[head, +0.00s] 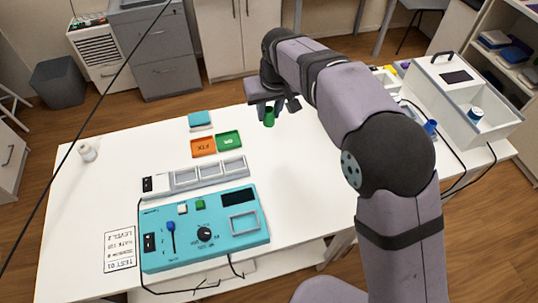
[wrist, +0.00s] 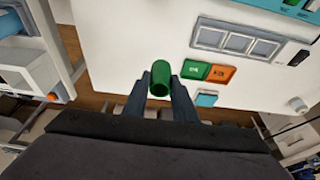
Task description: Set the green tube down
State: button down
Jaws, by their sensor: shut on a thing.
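The green tube (head: 269,117) is held in my gripper (head: 268,104) above the white table, to the right of the green tray in the head view. In the wrist view the green tube (wrist: 161,80) sits between the two dark fingers of my gripper (wrist: 160,88), which are shut on it. The tube looks roughly upright in the head view. A gap between tube and table is hard to judge, but it seems raised.
The white table (head: 95,200) bears a green tray (head: 229,140), an orange tray (head: 203,146), a blue block (head: 200,120), a row of grey frames (head: 208,172) and a teal control panel (head: 205,235). A white bin unit (head: 465,105) stands right. Table left is mostly clear.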

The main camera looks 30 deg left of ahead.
aim_at(269, 125)
notch_tip(269, 125, down, 5)
jog(key=shift+f, duration=0.2)
jog(key=shift+f+p, duration=1.3)
jog(key=shift+f, duration=3.65)
jog(key=shift+f, duration=0.15)
jog(key=c, duration=1.5)
grip_release()
jog(key=shift+o, duration=0.2)
jog(key=b+v, duration=0.2)
jog(key=v, duration=1)
